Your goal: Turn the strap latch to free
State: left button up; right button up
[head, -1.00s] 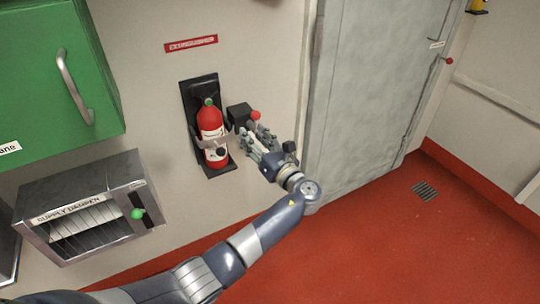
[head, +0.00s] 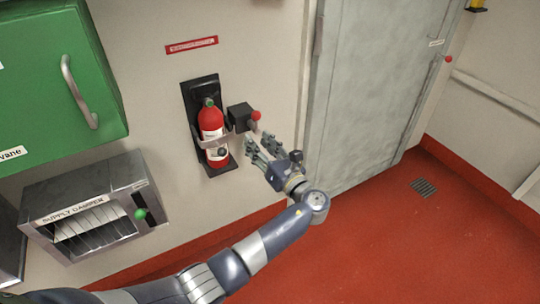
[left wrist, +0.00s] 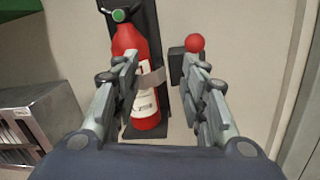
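The red fire extinguisher (head: 211,122) stands upright in a black wall bracket (head: 204,88), with a grey strap around it; it also shows in the left wrist view (left wrist: 127,45). Beside it on the right is a black latch block (head: 239,115) with a red ball knob (head: 256,115). In the left wrist view the knob (left wrist: 194,43) is up beyond the right finger. My left gripper (head: 258,146) is open and empty, just below the knob and apart from it, its fingers (left wrist: 160,85) pointing at the wall. My right gripper is not in view.
A green cabinet (head: 40,80) and a metal supply damper box (head: 95,200) with a green knob are on the left wall. A grey door (head: 365,90) is close on the right. The red floor (head: 380,250) is clear around a small drain grate (head: 423,188).

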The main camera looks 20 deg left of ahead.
pick_arm(q)
jog(key=shift+s+r+p+v, duration=0.15)
jog(key=shift+p+v, duration=0.6)
jog(key=shift+v, duration=0.7)
jog(key=shift+s+r+p+v, duration=0.1)
jog(key=shift+p+v, duration=0.6)
jog(key=shift+v, duration=0.75)
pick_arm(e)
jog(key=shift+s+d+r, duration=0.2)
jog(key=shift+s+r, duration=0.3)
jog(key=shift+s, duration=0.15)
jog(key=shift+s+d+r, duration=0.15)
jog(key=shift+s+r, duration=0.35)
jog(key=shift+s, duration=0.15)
pick_arm(q)
jog(key=shift+a, duration=0.15)
jog(key=shift+w, duration=0.1)
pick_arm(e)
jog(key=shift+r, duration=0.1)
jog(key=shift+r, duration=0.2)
pick_arm(q)
jog(key=shift+p, duration=0.3)
